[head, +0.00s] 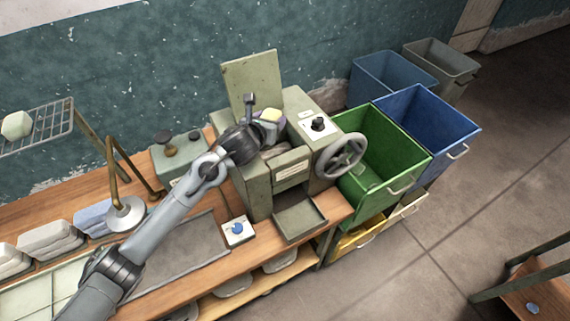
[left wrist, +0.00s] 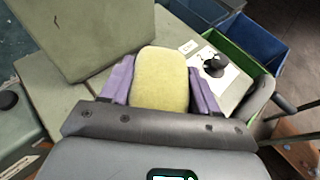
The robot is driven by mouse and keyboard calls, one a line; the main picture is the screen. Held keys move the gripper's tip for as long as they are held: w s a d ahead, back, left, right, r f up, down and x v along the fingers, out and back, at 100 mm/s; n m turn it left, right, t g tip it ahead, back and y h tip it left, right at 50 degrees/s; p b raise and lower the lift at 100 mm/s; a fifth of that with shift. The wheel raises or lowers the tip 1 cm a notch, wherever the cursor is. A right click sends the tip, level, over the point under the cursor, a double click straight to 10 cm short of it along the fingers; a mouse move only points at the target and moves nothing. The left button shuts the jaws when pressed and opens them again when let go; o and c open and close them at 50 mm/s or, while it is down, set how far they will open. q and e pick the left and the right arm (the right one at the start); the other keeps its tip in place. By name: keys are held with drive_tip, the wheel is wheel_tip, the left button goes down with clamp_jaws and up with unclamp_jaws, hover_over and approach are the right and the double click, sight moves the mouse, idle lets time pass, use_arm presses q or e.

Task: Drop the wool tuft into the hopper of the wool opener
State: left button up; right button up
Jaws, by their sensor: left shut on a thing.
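The wool tuft (left wrist: 160,80) is a pale yellow rounded block held between the purple fingers of my left gripper (left wrist: 160,92) in the left wrist view. In the head view the left gripper (head: 268,122) reaches over the top of the wool opener (head: 256,191), a grey-green machine with a raised lid (head: 252,83) behind it. The tuft also shows there as a small yellow patch (head: 272,114). The hopper opening is mostly hidden behind the gripper and arm. My right gripper does not show.
The machine has a handwheel (head: 341,157) and a black knob (head: 318,124) at its right. Green (head: 385,153) and blue (head: 425,118) bins stand beyond. A lamp (head: 127,214), a blue button box (head: 238,231) and folded grey stacks (head: 50,240) are on the wooden bench.

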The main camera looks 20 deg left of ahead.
use_arm(q)
drive_tip(key=shift+f+b, duration=0.55)
drive_tip(key=shift+f, duration=0.45)
drive_tip(key=o, duration=1.1)
drive_tip(key=shift+s, duration=0.1)
drive_tip(key=v, duration=1)
drive_tip(key=shift+s, duration=0.3)
drive_tip(key=shift+r, duration=0.15)
